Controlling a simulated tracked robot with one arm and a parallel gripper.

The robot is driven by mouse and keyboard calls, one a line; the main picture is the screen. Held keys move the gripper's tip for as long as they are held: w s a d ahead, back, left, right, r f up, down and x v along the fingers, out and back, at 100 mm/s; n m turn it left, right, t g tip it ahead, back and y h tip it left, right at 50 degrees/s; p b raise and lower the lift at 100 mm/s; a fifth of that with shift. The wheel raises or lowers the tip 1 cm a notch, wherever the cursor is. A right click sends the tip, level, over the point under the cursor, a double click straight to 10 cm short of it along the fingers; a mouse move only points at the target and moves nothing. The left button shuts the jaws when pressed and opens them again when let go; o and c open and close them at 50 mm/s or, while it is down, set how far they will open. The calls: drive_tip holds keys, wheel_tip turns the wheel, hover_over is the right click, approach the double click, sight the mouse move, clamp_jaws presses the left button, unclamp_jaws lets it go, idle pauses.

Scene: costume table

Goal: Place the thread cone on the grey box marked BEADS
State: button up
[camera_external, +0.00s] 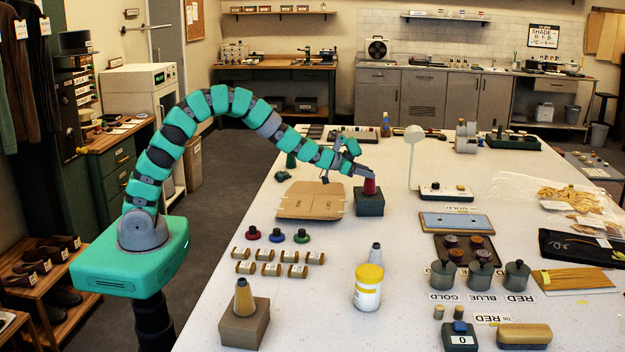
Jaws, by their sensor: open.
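A dark red thread cone (369,187) stands upright on a dark green-grey box (369,204) near the table's middle. My gripper (362,172) is open, with its fingertips at the top of this cone; I cannot tell whether they touch it. A yellow cone (243,299) stands on a grey-brown box (244,326) at the front left. A grey cone (376,254) stands behind a white and yellow jar (368,290) that hides its lower part. A dark green cone (291,160) stands farther back on the left. I cannot read BEADS on any box.
A flat piece of cardboard (311,201) lies left of the dark box. Several small spools (270,268) lie in rows in front of it. A white lamp-like stand (414,160) rises to the right. White tabletop (315,312) is clear between the yellow cone's box and the jar.

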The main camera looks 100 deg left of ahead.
drive_tip(key=v, duration=0.7)
drive_tip(key=shift+s+r+b, duration=0.15)
drive_tip(key=shift+s+b, duration=0.15)
drive_tip(key=shift+b, duration=0.1)
drive_tip(key=shift+d, duration=0.1)
drive_tip(key=d+r+m, duration=0.1)
drive_tip(key=d+r, duration=0.4)
drive_tip(key=r, duration=0.4)
drive_tip(key=s+d+r+t+h, duration=0.1)
drive_tip(key=d+r, duration=0.4)
drive_tip(key=r, duration=0.3)
drive_tip(key=d+r+m, duration=0.1)
drive_tip(key=d+r, duration=0.4)
drive_tip(key=r, duration=0.4)
drive_tip(key=s+d+r+m+t+h, duration=0.1)
drive_tip(key=s+d+r+h, duration=0.2)
drive_tip(key=s+d+r, duration=1.3)
wheel_tip(320, 180, up, 4)
drive_tip(key=shift+s+d+f+m, duration=0.1)
drive_tip(key=shift+s+d+m, duration=0.25)
drive_tip(key=shift+d, duration=0.25)
